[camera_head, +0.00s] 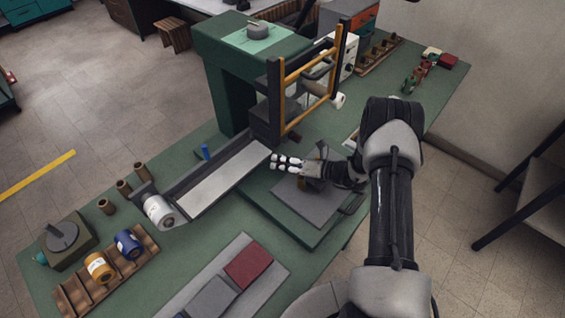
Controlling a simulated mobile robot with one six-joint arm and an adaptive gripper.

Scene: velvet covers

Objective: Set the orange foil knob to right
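No knob that is itself orange shows clearly. A dark rotary knob (62,236) sits on a squat olive box at the left end of the bench. An orange foil roll (99,267) stands in the wooden rack beside that box. A grey knob (257,30) with a small handle sits on a light green plate on top of the green press. My gripper (280,163) is over the middle of the bench, fingers pointing left, well away from both knobs. Its two pale-tipped fingers lie close together, and I cannot tell whether they are shut. It appears to hold nothing.
A blue foil roll (129,243) shares the wooden rack (75,298). A long grey tray (215,182) with a white roll (159,211) lies between my gripper and the olive box. An upright orange-and-black frame (275,100) stands behind my gripper. Red and grey covers (247,262) lie in front.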

